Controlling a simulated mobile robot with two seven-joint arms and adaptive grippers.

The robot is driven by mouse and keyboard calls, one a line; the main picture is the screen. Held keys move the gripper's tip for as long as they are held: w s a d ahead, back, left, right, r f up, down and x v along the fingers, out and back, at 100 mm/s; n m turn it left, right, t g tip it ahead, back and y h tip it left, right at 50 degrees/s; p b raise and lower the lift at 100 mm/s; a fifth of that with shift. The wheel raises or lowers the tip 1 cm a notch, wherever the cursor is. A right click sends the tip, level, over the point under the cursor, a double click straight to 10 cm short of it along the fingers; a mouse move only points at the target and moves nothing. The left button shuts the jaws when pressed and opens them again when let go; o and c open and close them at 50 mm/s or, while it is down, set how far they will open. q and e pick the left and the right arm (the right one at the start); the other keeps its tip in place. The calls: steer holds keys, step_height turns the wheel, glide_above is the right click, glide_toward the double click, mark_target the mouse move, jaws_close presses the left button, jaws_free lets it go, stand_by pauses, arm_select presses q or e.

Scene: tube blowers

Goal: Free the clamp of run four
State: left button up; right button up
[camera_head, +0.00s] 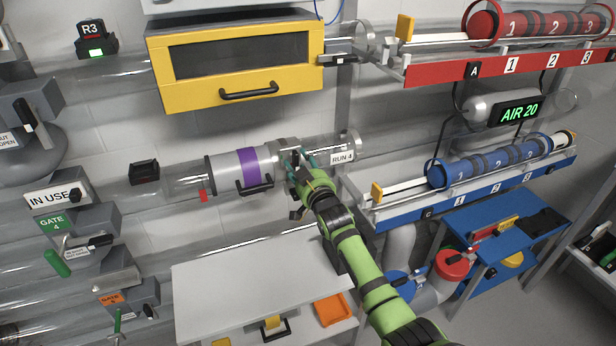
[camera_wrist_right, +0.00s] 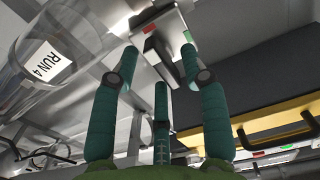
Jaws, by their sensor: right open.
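The run four tube, labelled RUN 4 (camera_head: 342,157), crosses the middle of the head view; its label also shows in the right wrist view (camera_wrist_right: 46,66). A grey cylinder with a purple band (camera_head: 249,165) and a black handle sits in line with it. The grey metal clamp (camera_head: 288,144) is at the cylinder's right end, partly hidden by my gripper. My right gripper (camera_head: 298,160) is open at the clamp. In the wrist view its teal fingers (camera_wrist_right: 160,62) stand either side of a black lever (camera_wrist_right: 160,48); I cannot tell whether they touch it. My left gripper is out of view.
A yellow-framed box (camera_head: 240,97) hangs above the run. A grey bench (camera_head: 230,270) stands below. A rack with blue carriers (camera_head: 490,167) is on the right. Gate 4 (camera_head: 75,241) and an IN USE sign (camera_head: 54,196) are on the left.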

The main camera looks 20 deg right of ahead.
steer(key=s, duration=1.1)
steer(key=shift+s+d, duration=0.2)
steer(key=shift+s, duration=0.05)
